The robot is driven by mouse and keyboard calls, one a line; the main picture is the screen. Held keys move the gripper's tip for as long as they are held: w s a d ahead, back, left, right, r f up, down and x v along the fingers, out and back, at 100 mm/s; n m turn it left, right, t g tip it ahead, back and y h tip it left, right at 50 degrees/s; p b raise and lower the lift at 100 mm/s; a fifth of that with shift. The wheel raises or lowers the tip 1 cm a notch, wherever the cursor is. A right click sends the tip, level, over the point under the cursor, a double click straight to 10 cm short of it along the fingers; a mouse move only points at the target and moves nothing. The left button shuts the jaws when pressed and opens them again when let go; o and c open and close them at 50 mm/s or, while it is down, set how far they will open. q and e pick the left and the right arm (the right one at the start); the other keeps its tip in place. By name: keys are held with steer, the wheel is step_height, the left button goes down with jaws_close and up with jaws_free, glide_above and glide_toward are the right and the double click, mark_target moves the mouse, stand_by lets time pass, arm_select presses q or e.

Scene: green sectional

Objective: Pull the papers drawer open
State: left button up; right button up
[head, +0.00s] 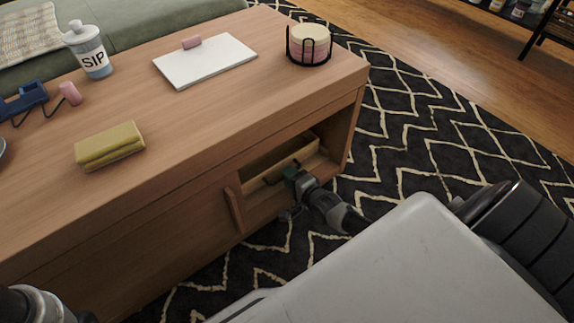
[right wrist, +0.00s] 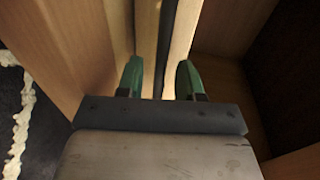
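The papers drawer (head: 282,160) is a light wooden drawer inside the open compartment of the wooden coffee table (head: 200,130). It sits low in the opening, and a dark handle (head: 268,178) shows at its front. My right gripper (head: 290,174) is at the drawer front, by the handle. In the right wrist view the green fingertips of my right gripper (right wrist: 160,77) stand apart, with a dark bar (right wrist: 166,40), which looks like the handle, between them. Gaps show on both sides of the bar. Only part of my left arm shows at the bottom left; its gripper is out of view.
A sliding door with a wooden pull (head: 235,210) is left of the opening. On the tabletop are a yellow sponge-like block (head: 110,145), a SIP jar (head: 91,52), a white board (head: 205,60) and a coaster holder (head: 309,44). A patterned rug (head: 430,130) lies around the table.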

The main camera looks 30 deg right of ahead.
steer(key=shift+x, duration=0.8)
steer(key=shift+c, duration=0.4)
jaws_close()
